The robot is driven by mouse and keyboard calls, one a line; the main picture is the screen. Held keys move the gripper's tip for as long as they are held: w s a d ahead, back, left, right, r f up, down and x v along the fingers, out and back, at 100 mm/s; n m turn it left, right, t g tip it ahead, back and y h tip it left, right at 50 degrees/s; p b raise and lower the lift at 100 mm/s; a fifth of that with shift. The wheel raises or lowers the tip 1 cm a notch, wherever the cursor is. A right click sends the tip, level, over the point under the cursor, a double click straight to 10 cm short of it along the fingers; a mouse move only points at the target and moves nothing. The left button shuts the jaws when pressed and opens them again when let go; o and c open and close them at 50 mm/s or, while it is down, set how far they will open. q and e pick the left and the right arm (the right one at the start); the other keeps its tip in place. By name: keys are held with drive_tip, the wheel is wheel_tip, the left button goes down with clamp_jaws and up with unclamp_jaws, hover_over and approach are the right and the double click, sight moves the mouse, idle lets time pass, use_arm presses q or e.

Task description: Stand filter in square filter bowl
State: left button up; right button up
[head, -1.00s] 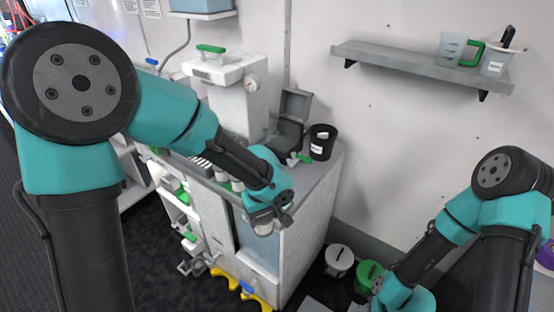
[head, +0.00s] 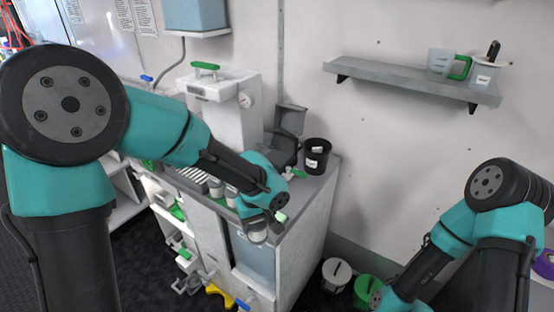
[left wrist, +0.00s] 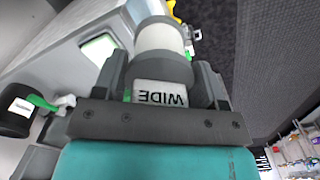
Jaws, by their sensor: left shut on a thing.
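My left gripper (head: 264,222) is shut on a short cylinder. In the left wrist view the cylinder has a grey collar with a white label reading WIDE (left wrist: 161,95) and a pale, cream body beyond it; I take it for the filter. In the head view it (head: 257,236) hangs under the gripper, at the front edge of the grey-topped cabinet (head: 310,190). A pale square opening with green inside (left wrist: 99,47) lies beside the gripper in the left wrist view; I cannot tell if it is the square filter bowl.
A black tub (head: 317,157) and a dark box with a raised lid (head: 290,120) stand at the cabinet's back right. A white unit with a green handle (head: 222,95) stands behind my left arm. A shelf (head: 400,84) holds jugs. Two buckets (head: 336,273) stand on the floor.

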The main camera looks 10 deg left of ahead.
use_arm(q)
drive_tip(key=w+a+r+m, duration=0.3)
drive_tip(key=w+r, duration=0.1)
drive_tip(key=r, duration=0.2)
drive_tip(key=w+a+r+m, duration=0.3)
drive_tip(key=w+a+r, duration=0.1)
drive_tip(key=r, duration=0.3)
drive_tip(key=shift+w+m, duration=0.3)
drive_tip(key=shift+w, duration=0.1)
drive_tip(key=shift+d, duration=0.15)
